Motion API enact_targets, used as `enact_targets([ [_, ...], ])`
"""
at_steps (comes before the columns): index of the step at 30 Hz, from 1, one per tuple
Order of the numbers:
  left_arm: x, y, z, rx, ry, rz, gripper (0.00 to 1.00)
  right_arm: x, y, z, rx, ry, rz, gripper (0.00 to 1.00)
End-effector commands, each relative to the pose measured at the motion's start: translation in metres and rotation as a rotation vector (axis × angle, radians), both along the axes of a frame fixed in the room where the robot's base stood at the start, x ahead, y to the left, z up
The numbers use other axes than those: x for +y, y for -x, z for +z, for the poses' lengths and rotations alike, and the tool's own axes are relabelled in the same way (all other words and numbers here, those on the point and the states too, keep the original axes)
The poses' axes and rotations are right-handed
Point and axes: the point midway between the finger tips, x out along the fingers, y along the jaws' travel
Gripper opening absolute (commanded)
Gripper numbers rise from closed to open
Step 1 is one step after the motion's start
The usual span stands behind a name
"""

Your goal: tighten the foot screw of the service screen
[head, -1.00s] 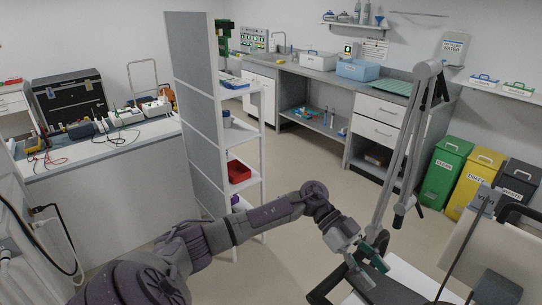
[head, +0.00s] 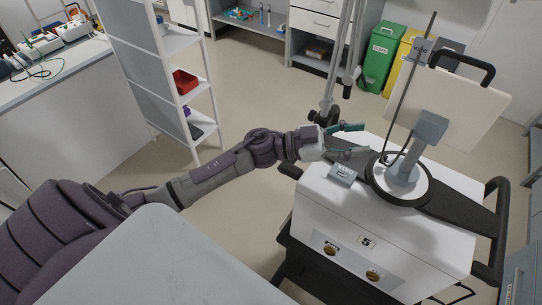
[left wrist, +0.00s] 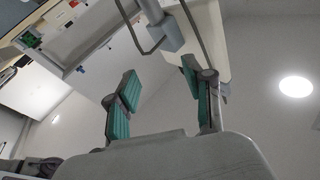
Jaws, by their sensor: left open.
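A beige screen panel (head: 455,98) with a black handle stands tilted on a grey post. The post rises from a round white foot (head: 401,180) with a black rim on top of a white cart (head: 345,215) marked 5. I cannot pick out a foot screw for certain. My left gripper (head: 362,140) is open and empty, just left of the post and above the cart's back edge. In the left wrist view the open green-padded fingers (left wrist: 160,76) show, with the grey block (left wrist: 166,37) of the mount beyond them. My right gripper is not in view.
A pale flat surface (head: 180,265) fills the lower front. Two gold knobs (head: 330,249) sit on the cart's front. A white shelf rack (head: 150,95) stands at the left, bins (head: 382,58) at the back. The floor between is clear.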

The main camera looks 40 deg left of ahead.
Motion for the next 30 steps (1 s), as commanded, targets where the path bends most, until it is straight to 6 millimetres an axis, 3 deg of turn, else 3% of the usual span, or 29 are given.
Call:
enact_targets([
  [6,0.012,-0.008,0.004,0.000,0.086,0.243,0.52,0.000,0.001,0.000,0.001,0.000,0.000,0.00],
  [13,0.036,-0.010,-0.008,0.070,0.114,0.500,0.52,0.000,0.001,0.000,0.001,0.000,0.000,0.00],
  [20,0.063,0.001,-0.037,0.210,0.080,0.730,0.52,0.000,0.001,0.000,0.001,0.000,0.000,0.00],
  [30,0.090,0.037,-0.090,0.459,-0.043,0.940,0.52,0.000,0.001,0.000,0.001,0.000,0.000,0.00],
])
